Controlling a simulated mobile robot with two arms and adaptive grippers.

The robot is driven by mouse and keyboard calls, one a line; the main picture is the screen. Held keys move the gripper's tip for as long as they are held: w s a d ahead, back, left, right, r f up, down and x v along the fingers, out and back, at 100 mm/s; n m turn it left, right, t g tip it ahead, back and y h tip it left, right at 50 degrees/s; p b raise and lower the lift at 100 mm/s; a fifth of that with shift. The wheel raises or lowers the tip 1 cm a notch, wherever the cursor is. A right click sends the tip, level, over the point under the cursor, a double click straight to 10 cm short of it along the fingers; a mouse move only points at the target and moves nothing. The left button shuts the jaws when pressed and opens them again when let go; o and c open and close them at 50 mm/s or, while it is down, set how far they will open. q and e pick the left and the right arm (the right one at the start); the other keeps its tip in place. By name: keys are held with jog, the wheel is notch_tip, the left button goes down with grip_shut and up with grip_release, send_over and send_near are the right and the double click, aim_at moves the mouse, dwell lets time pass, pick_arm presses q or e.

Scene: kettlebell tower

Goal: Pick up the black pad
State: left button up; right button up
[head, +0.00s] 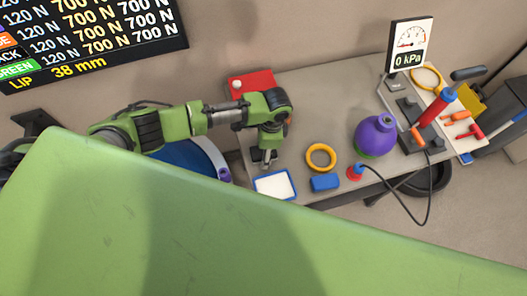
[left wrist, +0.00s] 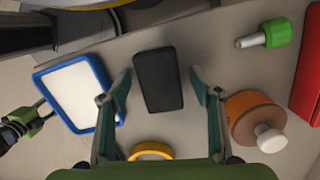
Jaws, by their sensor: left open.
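The black pad (left wrist: 158,80) lies flat on the grey table in the left wrist view. My left gripper (left wrist: 160,84) is open, with one finger on each side of the pad and a gap on both sides. The gripper holds nothing. In the head view my left gripper (head: 264,160) points down over the table's left part, beside the white tray; the pad is hard to make out there. A green and black part at the left edge of the wrist view looks like part of my other arm; its jaws cannot be made out.
A blue-rimmed white tray (left wrist: 75,92), a yellow ring (head: 320,157), a blue block (head: 324,182) and a red box (head: 252,85) are nearby. An orange-brown round piece (left wrist: 256,120) and a green piece (left wrist: 278,33) lie beside the right finger. A purple flask (head: 375,136) stands farther right.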

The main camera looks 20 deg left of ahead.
pick_arm(q)
jog(key=c, duration=1)
pick_arm(e)
jog(key=shift+d, duration=0.3)
pick_arm(q)
jog(key=shift+r, duration=0.1)
pick_arm(e)
jog(key=shift+f, duration=0.1)
pick_arm(q)
jog(key=shift+r+b, duration=0.3)
jog(key=shift+r, duration=0.3)
jog(key=s+d+r, duration=0.1)
jog(key=s+r, duration=0.3)
jog(key=s+d+r+b, duration=0.1)
jog(key=s+d+r, duration=0.1)
jog(key=s+r, duration=0.1)
jog(key=s+d+r+b, duration=0.1)
jog(key=s+d+r, duration=0.1)
jog(key=s+r, duration=0.2)
jog(key=shift+s+r, duration=0.2)
jog(key=shift+s, duration=0.35)
jog(key=shift+s+r, duration=0.15)
jog(key=shift+s, duration=0.35)
pick_arm(e)
jog(key=shift+s+a+f, duration=0.1)
jog(key=shift+a+f, duration=0.05)
jog(key=shift+f, duration=0.5)
jog(key=shift+a+f, duration=0.1)
jog(key=shift+f, duration=0.5)
